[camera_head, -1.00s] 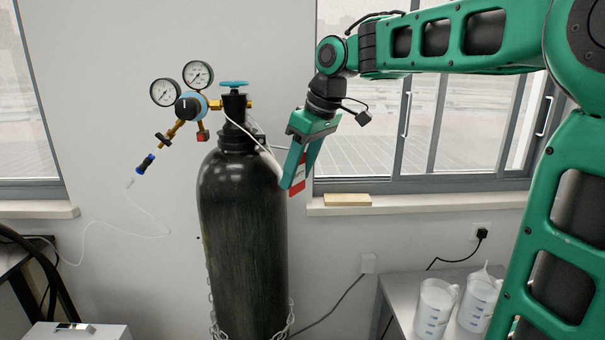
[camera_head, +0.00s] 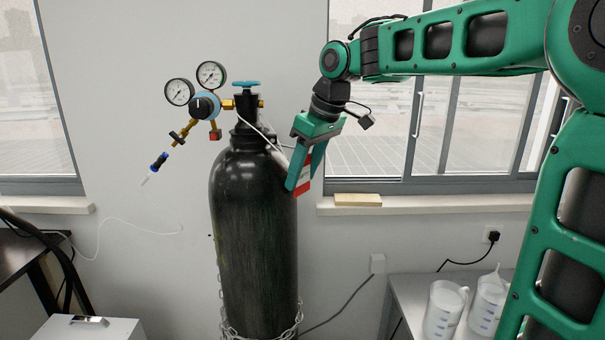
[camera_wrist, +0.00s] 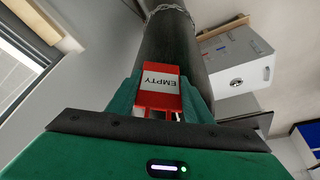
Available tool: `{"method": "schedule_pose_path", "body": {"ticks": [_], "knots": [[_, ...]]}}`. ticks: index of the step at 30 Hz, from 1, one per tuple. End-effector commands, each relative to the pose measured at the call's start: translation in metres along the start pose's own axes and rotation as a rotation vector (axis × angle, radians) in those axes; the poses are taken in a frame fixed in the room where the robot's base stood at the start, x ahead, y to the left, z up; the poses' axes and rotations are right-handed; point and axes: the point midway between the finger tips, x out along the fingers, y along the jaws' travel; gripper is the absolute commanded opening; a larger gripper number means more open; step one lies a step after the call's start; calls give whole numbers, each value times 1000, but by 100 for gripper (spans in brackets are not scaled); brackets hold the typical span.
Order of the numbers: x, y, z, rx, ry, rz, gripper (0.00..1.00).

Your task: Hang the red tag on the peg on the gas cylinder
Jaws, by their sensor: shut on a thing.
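The gas cylinder (camera_head: 252,235) is dark and upright, with a blue valve handwheel, a regulator and two gauges on top. In the wrist view its dark body (camera_wrist: 175,45) lies behind the fingers. My gripper (camera_head: 297,186) is at the cylinder's upper right side, fingers pointing down, shut on the red tag (camera_head: 305,180). In the wrist view the tag (camera_wrist: 160,97) sits between the green fingers and its white label reads EMPTY. A thin white line runs from the valve neck toward the tag; I cannot tell whether they join. I cannot make out the peg.
A chain (camera_head: 262,333) goes around the lower cylinder. A window sill with a tan block (camera_head: 357,199) is behind my gripper. Jugs (camera_head: 444,310) stand on a bench at the lower right. A white box (camera_head: 90,329) is at the lower left.

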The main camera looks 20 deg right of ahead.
Motion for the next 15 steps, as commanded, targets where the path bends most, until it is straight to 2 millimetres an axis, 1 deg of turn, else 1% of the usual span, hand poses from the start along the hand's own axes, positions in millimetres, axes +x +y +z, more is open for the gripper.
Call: {"method": "schedule_pose_path", "body": {"ticks": [1, 6, 7, 9, 15], "knots": [[6, -6, -4, -11, 0, -10, 25], [7, -6, -4, -12, -1, -12, 25], [8, -6, -4, -13, -2, -12, 53], [8, -6, -5, -13, -2, -13, 68], [9, -8, -5, -16, -2, -15, 68]]}}
